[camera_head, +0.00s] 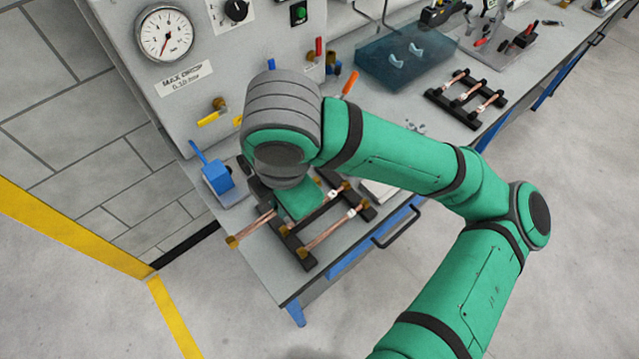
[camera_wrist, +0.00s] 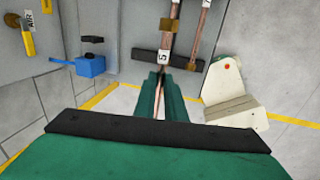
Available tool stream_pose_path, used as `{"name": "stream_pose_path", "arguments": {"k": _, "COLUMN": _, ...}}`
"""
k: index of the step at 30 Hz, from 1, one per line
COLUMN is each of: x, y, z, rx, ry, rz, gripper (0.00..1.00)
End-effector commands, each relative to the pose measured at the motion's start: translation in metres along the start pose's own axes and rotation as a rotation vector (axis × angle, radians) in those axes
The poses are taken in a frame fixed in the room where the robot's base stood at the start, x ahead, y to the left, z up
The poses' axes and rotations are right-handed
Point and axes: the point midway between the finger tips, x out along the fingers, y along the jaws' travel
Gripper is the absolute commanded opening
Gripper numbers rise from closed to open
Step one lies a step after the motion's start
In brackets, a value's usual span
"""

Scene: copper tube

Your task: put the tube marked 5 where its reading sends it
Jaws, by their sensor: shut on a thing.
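The tube marked 5 is copper; its white label (camera_wrist: 162,57) shows in the wrist view, with a brass collar (camera_wrist: 168,25) beyond it. My gripper (camera_wrist: 160,88) is shut on this tube, its green fingers on either side. In the head view a copper tube with a brass end (camera_head: 233,242) sticks out left from under my gripper (camera_head: 280,215). A black rack (camera_head: 303,258) lies below, with another labelled tube (camera_head: 325,232) on it. I cannot tell whether the held tube touches the rack. The round gauge (camera_head: 164,34) has a needle pointing down; its numbers are too small to read.
A blue box with a lever (camera_head: 217,178) stands left of the rack. A second black rack (camera_head: 467,98) with several copper tubes lies at the right of the bench. A blue see-through tray (camera_head: 400,62) with pale pieces is behind. Valves (camera_head: 210,118) jut from the panel.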

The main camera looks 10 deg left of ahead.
Motion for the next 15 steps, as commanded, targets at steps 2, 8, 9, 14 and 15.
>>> {"name": "stream_pose_path", "arguments": {"k": 2, "x": 0.003, "y": 0.003, "z": 0.003, "rx": 0.003, "ry": 0.002, "rz": 0.0, "gripper": 0.0}}
{"name": "stream_pose_path", "arguments": {"k": 8, "x": 0.024, "y": 0.025, "z": 0.027, "rx": 0.004, "ry": 0.003, "rz": -0.003, "gripper": 0.0}}
{"name": "stream_pose_path", "arguments": {"k": 9, "x": 0.029, "y": 0.03, "z": 0.033, "rx": 0.003, "ry": 0.002, "rz": -0.002, "gripper": 0.0}}
{"name": "stream_pose_path", "arguments": {"k": 14, "x": 0.048, "y": 0.051, "z": 0.057, "rx": 0.003, "ry": 0.002, "rz": -0.002, "gripper": 0.0}}
{"name": "stream_pose_path", "arguments": {"k": 15, "x": 0.053, "y": 0.056, "z": 0.064, "rx": 0.003, "ry": 0.001, "rz": -0.002, "gripper": 0.0}}
